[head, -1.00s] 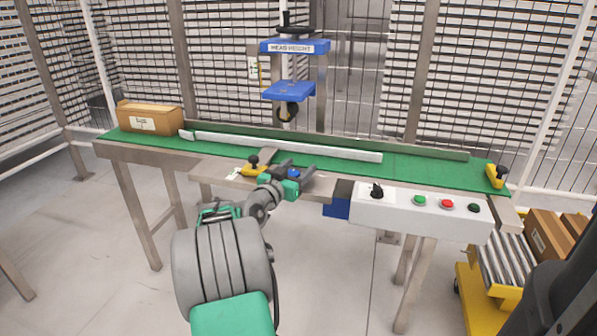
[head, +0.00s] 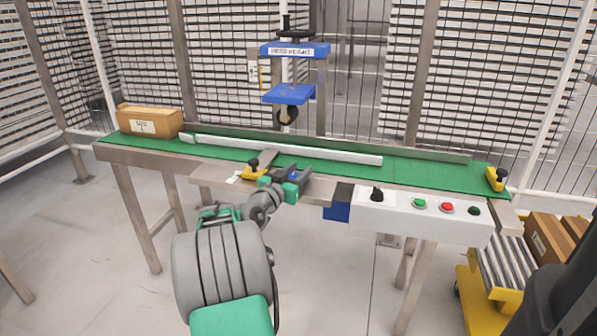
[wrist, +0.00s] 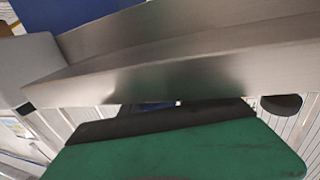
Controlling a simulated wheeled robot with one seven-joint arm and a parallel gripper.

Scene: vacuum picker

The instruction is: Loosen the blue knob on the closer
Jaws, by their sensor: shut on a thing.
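The blue knob (head: 293,176) shows as a small blue patch at the front edge of the green-topped closer bench (head: 425,180) in the head view, mostly covered by my fingers. My gripper (head: 297,178) reaches it from the front and is shut on it. In the wrist view, the green and black body of my gripper (wrist: 180,145) fills the bottom, below a bare steel edge (wrist: 190,60). The fingertips are hidden there, and a small dark blue patch (wrist: 158,106) shows behind the black part.
A yellow bracket with a black knob (head: 254,172) stands just left of my gripper. A white control box (head: 400,207) with buttons is to the right. A cardboard box (head: 150,122), a pale guide rail (head: 290,149) and a blue press head (head: 289,93) are farther back.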

